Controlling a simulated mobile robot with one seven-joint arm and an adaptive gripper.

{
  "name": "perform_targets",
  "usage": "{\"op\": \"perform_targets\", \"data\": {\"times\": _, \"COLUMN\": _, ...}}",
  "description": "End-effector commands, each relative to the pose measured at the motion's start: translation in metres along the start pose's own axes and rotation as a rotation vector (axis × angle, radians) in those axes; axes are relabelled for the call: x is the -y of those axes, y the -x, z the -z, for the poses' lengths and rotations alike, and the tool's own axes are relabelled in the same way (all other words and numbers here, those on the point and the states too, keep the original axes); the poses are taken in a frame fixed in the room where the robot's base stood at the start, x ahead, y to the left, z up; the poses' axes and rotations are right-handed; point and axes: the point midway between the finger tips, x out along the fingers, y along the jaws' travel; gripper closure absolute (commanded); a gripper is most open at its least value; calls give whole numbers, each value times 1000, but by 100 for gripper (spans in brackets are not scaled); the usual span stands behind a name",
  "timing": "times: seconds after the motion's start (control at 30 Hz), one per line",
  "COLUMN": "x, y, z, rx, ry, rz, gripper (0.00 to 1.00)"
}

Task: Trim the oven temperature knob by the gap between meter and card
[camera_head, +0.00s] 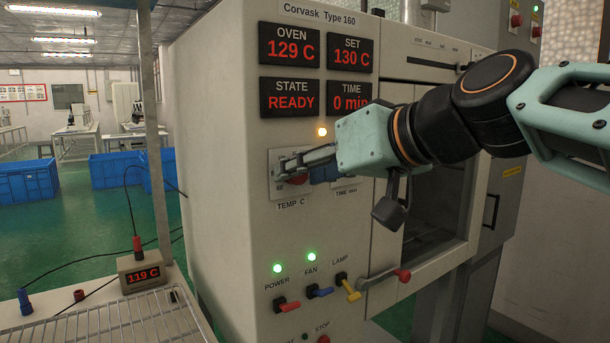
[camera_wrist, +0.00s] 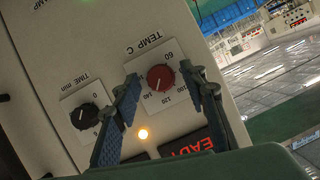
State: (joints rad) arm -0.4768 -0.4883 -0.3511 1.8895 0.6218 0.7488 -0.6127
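The red oven temperature knob (camera_wrist: 160,78) sits on a white dial plate labelled TEMP C in the wrist view. In the head view the knob (camera_head: 297,180) is partly hidden by my gripper (camera_head: 290,168). My gripper is open, with one finger on each side of the knob and visible gaps to it in the wrist view. The OVEN display (camera_head: 289,46) reads 129 C and the SET display (camera_head: 351,54) reads 130 C. The meter (camera_head: 142,272), a small box on the bench, reads 119 C. I cannot make out a card.
The black TIME knob (camera_wrist: 83,116) is beside the gripper's left finger in the wrist view. Below on the panel are the POWER switch (camera_head: 287,305), FAN switch (camera_head: 320,291) and LAMP switch (camera_head: 349,290). A wire rack (camera_head: 130,320) lies on the bench. The oven door handle (camera_head: 385,278) projects at right.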

Motion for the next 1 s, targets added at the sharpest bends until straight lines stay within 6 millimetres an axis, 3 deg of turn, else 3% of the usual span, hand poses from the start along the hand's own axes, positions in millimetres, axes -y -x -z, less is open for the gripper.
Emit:
{"op": "perform_targets", "data": {"times": 0.23, "x": 0, "y": -1, "z": 0, "rx": 0, "ry": 0, "rz": 0, "gripper": 61}}
{"op": "perform_targets", "data": {"times": 0.6, "x": 0, "y": -1, "z": 0, "rx": 0, "ry": 0, "rz": 0, "gripper": 100}}
{"op": "perform_targets", "data": {"times": 0.77, "x": -1, "y": -2, "z": -3, "rx": 1, "ry": -37, "rz": 15, "gripper": 100}}
{"op": "perform_targets", "data": {"times": 1.0, "x": -4, "y": -4, "z": -5, "rx": 1, "ry": -296, "rz": 122, "gripper": 100}}
